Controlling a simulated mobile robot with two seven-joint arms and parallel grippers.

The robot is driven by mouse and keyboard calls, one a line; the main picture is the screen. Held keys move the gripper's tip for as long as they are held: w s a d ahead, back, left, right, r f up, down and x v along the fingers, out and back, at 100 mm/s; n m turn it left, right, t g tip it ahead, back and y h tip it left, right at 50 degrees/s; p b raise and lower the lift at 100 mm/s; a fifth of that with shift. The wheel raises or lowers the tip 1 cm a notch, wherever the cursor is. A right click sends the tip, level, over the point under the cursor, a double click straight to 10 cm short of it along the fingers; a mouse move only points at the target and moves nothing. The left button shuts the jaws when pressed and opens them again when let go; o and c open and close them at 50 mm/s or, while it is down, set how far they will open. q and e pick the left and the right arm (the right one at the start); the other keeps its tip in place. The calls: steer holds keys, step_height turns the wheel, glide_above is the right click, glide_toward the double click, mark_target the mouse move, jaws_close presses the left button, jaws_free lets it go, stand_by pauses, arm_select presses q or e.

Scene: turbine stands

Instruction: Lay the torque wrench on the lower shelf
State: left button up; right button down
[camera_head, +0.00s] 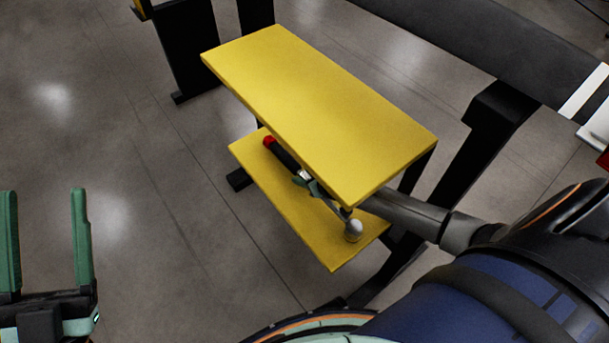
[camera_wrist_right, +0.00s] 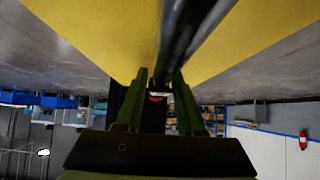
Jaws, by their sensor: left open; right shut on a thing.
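The torque wrench (camera_head: 284,153) has a red end, a black grip and a silver head. It lies lengthwise over the yellow lower shelf (camera_head: 337,254), partly under the upper shelf (camera_head: 315,105). I cannot tell whether it touches the lower shelf. My right gripper (camera_head: 309,184) is shut on the wrench's middle, partly hidden by the upper shelf. In the right wrist view, the green fingers (camera_wrist_right: 161,88) hold the wrench, whose dark shaft (camera_wrist_right: 183,38) runs up the picture. My left gripper (camera_head: 43,197) is open and empty at the far left, away from the stand.
The upper shelf is bare and overhangs part of the lower one. Black stand legs (camera_head: 417,170) rise at the right. A large dark beam (camera_head: 455,45) crosses the top right. Open grey floor (camera_head: 150,200) lies left of the shelves.

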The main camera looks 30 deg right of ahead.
mark_target(303, 174)
steer(key=c, duration=1)
jaws_free()
steer(key=shift+s+f, duration=0.15)
steer(key=o, duration=0.5)
steer(key=shift+r, duration=0.6)
steer(key=p+v, duration=0.2)
steer(key=v, duration=0.1)
steer(key=shift+r, duration=0.4)
arm_select(q)
step_height(303, 174, down, 21)
steer(key=w+a+n+g+y+p, duration=0.1)
steer(key=w+n+g+y+p, duration=0.1)
steer(key=n+g+y, duration=0.3)
steer(key=g+y, duration=0.2)
steer(key=shift+w+a+r+n+g, duration=0.15)
steer(key=shift+w+a+n+g, duration=0.15)
steer(key=shift+w+n, duration=0.1)
arm_select(e)
steer(key=v, duration=0.4)
